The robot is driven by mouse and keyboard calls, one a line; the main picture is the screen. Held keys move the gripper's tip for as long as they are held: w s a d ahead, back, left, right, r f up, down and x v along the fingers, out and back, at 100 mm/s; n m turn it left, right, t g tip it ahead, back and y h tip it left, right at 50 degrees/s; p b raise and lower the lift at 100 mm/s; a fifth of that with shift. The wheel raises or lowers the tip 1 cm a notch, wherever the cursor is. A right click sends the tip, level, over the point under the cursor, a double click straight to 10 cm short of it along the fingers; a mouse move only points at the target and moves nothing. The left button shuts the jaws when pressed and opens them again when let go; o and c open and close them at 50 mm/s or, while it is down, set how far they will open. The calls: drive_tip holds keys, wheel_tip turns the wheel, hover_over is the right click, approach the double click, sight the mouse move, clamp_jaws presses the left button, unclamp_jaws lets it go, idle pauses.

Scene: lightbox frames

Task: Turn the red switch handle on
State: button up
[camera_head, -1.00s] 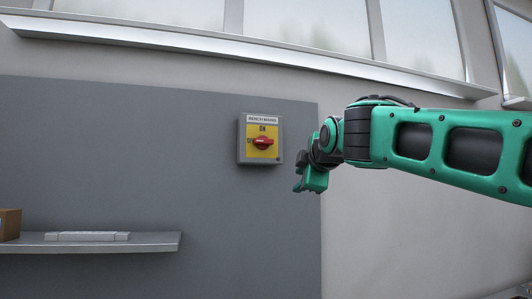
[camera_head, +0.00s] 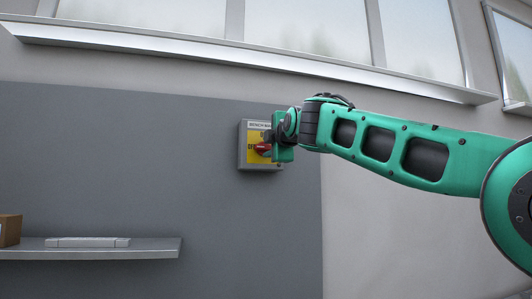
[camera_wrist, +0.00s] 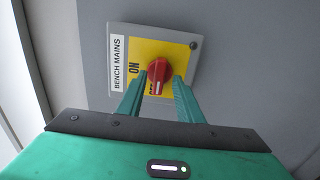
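The switch is a grey box (camera_head: 243,152) with a yellow plate on the dark wall panel. The box also shows in the wrist view (camera_wrist: 194,60). Its red handle (camera_wrist: 158,70) has a white mark that points to OFF. ON is printed a quarter turn away, at the top of the plate in the head view. My gripper (camera_wrist: 161,79) is open, with one finger on each side of the handle's OFF end. I cannot tell whether a finger touches it. In the head view, my gripper (camera_head: 272,146) covers the plate's right part, and the red handle (camera_head: 262,149) is partly hidden.
A shelf (camera_head: 160,247) at the lower left holds a cardboard box (camera_head: 9,230) and a flat light-grey item (camera_head: 88,242). A window ledge (camera_head: 250,55) runs above. The panel around the switch is bare.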

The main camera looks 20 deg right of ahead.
drive_tip(key=shift+w, duration=0.8)
clamp_jaws()
drive_tip(key=shift+f+m, duration=0.1)
drive_tip(key=shift+m, duration=0.2)
drive_tip(key=m, duration=0.3)
drive_tip(key=shift+m, duration=0.3)
drive_tip(key=m, duration=0.4)
drive_tip(key=shift+f, duration=0.15)
drive_tip(key=m, duration=0.9)
drive_tip(key=shift+m, duration=0.3)
